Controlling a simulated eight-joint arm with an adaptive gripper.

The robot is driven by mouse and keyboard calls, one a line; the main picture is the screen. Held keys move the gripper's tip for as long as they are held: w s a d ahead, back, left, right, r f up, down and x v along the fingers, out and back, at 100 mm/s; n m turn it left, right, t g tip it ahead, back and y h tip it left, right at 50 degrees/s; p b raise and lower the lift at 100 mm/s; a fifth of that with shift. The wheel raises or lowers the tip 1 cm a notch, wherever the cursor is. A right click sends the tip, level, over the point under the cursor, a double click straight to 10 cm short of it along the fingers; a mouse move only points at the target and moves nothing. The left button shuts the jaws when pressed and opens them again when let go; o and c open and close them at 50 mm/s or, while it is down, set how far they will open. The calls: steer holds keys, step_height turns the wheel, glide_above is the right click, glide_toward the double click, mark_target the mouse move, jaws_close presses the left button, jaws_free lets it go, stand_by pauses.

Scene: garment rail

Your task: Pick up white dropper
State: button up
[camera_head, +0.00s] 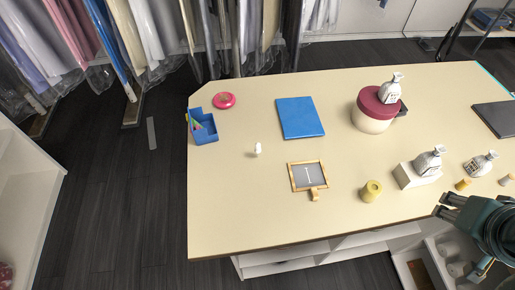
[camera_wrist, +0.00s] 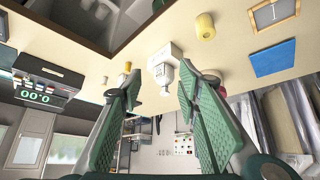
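A small white upright object (camera_head: 257,149), possibly the white dropper, stands on the cream table left of the small framed board. It is too small to tell for sure, and I cannot make it out in the wrist view. My gripper (camera_head: 447,205) is at the table's right front, far from this object. In the wrist view my gripper (camera_wrist: 160,92) has its two green-padded fingers spread apart with nothing held. A white bottle (camera_wrist: 165,74) on a white block shows beyond the gap between the fingers.
The cream table (camera_head: 230,205) also bears a blue book (camera_head: 300,117), blue bin (camera_head: 203,130), pink disc (camera_head: 224,100), framed board (camera_head: 307,175), yellow cylinder (camera_head: 371,190), white block (camera_head: 405,177) and round red-lidded box (camera_head: 373,112). Hanging garments line the back. The table's front left is clear.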

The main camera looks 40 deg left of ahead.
steer(key=shift+w+a, duration=0.1)
steer(key=shift+a, duration=0.05)
steer(key=w+a+n+g+y, duration=0.15)
steer(key=w+a+n, duration=0.45)
steer(key=a, duration=0.6)
steer(key=n+g+h, duration=0.2)
steer(key=n+g, duration=0.4)
steer(key=n, duration=0.4)
glide_above(257, 144)
steer(key=shift+y, duration=0.25)
steer(key=f, duration=1.2)
steer(key=f+p, duration=0.1)
steer(key=f, duration=0.5)
steer(key=shift+w+d, duration=0.25)
steer(key=shift+d, duration=0.1)
steer(key=shift+s+a+f, duration=0.2)
steer(key=shift+a+f, duration=0.15)
steer(key=shift+f, duration=0.1)
